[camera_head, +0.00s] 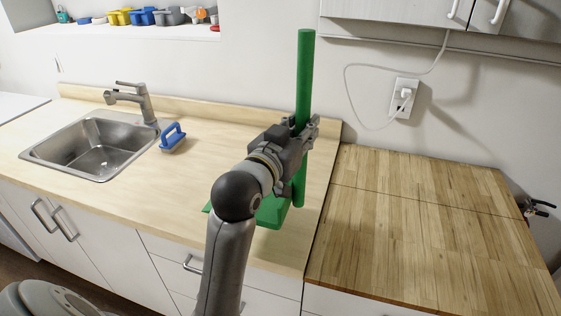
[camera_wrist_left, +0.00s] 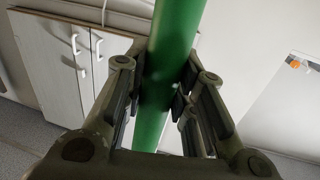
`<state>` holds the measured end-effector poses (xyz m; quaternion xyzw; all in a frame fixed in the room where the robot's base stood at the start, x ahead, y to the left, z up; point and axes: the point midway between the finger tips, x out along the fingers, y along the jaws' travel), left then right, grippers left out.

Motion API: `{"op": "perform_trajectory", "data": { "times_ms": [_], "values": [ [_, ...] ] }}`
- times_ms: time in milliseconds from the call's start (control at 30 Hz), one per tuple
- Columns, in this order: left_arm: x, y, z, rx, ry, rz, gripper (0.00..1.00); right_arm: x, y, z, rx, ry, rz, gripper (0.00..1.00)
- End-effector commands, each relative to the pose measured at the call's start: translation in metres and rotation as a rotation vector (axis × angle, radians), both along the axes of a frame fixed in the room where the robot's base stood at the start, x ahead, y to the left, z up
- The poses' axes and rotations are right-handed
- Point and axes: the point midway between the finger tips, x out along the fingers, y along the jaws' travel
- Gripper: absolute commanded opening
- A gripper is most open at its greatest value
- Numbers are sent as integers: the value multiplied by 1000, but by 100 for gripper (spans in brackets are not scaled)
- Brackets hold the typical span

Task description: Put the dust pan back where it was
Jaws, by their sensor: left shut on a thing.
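The green dust pan has a long upright handle (camera_head: 304,75) and a flat green pan (camera_head: 272,212) at its lower end. My left gripper (camera_head: 308,130) is shut around the handle, with the shaft standing nearly vertical between its fingers. In the left wrist view the handle (camera_wrist_left: 168,80) passes between the two fingers of the gripper (camera_wrist_left: 160,90). The pan part is at the counter's front right area, partly hidden behind my left arm; I cannot tell whether it touches the counter. My right gripper is not in view.
The light wood counter (camera_head: 225,125) holds a steel sink (camera_head: 95,145) with a faucet (camera_head: 145,105) and a blue brush-like item (camera_head: 172,138). A darker wood worktop (camera_head: 420,220) to the right is clear. A wall outlet (camera_head: 403,98) with a cord and cabinets (camera_head: 400,10) are behind and above.

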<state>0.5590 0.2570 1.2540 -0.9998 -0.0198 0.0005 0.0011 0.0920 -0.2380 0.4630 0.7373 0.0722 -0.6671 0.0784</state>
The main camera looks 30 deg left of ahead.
Motion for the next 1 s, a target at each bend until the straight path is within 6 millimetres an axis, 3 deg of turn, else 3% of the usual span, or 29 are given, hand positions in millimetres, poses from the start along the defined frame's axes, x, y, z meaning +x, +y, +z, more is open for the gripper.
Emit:
{"op": "perform_trajectory", "data": {
  "times_ms": [167,400,600,1000],
  "values": [
    [34,31,-18,2,4,3,0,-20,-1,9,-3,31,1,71],
    [63,57,-61,1,3,1,0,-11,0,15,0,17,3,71],
    [72,65,-75,1,-2,0,0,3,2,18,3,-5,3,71],
    [76,69,-113,1,-2,1,0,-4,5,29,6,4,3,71]
  ]
}}
